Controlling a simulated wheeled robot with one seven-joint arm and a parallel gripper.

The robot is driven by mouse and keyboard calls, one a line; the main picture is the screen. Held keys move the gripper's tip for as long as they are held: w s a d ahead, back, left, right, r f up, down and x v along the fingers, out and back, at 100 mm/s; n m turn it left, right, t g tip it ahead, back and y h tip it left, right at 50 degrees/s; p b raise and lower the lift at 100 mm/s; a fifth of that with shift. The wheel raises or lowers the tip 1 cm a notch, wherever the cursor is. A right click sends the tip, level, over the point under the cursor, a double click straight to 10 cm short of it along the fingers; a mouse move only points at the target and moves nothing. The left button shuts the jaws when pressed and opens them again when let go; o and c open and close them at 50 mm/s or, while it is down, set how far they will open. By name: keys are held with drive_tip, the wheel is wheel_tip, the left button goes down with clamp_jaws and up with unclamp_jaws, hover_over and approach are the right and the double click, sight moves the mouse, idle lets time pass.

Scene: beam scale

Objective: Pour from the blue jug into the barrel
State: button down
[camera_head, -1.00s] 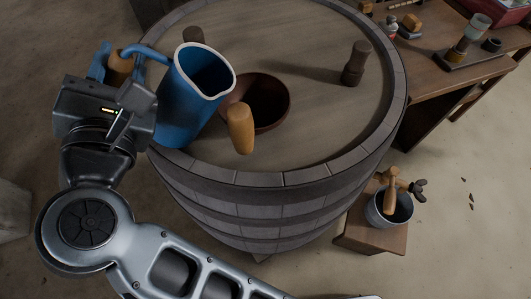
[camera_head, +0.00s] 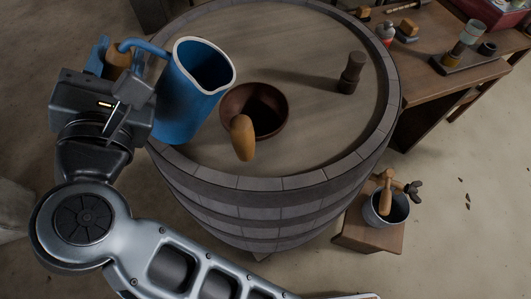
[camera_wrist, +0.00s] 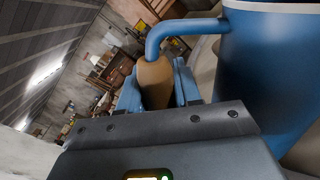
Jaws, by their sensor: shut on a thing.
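The blue jug (camera_head: 188,105) has a pale rim and a wooden grip (camera_head: 118,62) on its handle. It is at the left of the barrel (camera_head: 275,192), above or at the near left part of its top, and looks close to upright. My gripper (camera_wrist: 157,88) is shut on the jug's wooden grip, with a blue finger on each side. The jug's body (camera_wrist: 265,75) fills the right of the wrist view. A brown funnel-like bowl (camera_head: 268,110) with a dark opening sits in the barrel top, right of the jug. What is inside the jug is hidden.
A wooden peg (camera_head: 243,138) stands at the bowl's near edge, and a dark peg (camera_head: 350,72) stands farther right on the barrel top. A workbench (camera_head: 435,75) with small items is at right. A bucket with tools (camera_head: 387,208) sits on a stool (camera_head: 370,232).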

wheel_tip(320, 180, up, 4)
drive_tip(key=shift+f+p, duration=0.1)
drive_tip(key=shift+p, duration=1.15)
drive_tip(key=n, duration=0.7)
drive_tip(key=shift+s, duration=0.1)
drive_tip(key=s+d+r, duration=0.3)
drive_tip(key=s+d, duration=0.1)
drive_tip(key=s, duration=0.4)
drive_tip(key=shift+s+d, duration=0.3)
drive_tip(key=shift+s, duration=0.15)
idle(0.3)
